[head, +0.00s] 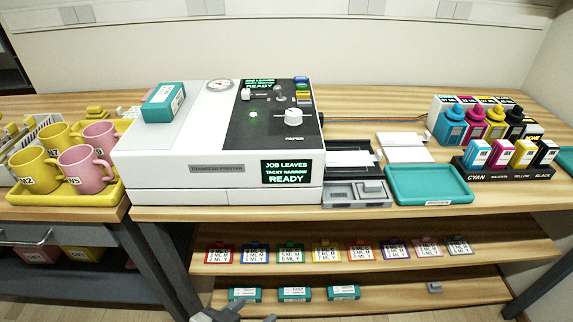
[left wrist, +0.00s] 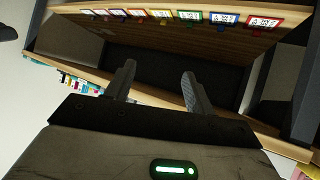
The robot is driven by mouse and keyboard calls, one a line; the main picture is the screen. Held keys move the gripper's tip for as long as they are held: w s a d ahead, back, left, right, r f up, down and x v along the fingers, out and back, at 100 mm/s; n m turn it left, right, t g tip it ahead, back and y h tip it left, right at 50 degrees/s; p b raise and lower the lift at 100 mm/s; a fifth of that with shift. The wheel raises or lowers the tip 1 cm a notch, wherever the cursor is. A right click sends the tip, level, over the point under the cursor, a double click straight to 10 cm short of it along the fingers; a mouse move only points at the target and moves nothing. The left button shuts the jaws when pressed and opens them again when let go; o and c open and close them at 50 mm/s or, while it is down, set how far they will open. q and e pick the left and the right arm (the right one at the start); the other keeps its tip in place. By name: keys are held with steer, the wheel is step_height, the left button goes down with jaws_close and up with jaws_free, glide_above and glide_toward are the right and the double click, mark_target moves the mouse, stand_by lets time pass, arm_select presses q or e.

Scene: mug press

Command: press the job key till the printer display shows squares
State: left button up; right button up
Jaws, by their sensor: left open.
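The white transfer printer (head: 215,150) stands on the wooden counter. Its front display (head: 292,172) reads "JOB LEAVES, TACKY NARROW, READY" in green, and a second display (head: 258,83) on the black top panel also ends in "READY". Coloured keys (head: 302,88) sit in a column at the panel's right edge; I cannot tell which is the job key. My left gripper (head: 238,312) shows only in part at the bottom edge, low in front of the shelves and well away from the printer. In the left wrist view it (left wrist: 158,80) is open and empty. My right gripper is not in view.
Yellow and pink mugs (head: 85,168) stand in a yellow tray left of the printer. A teal box (head: 163,102) lies on the printer top. A teal tray (head: 430,184) and ink bottles (head: 475,122) are to the right. Shelves with coloured tags (head: 325,252) are below the counter.

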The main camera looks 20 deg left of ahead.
arm_select(q)
jaws_close()
stand_by(1.7)
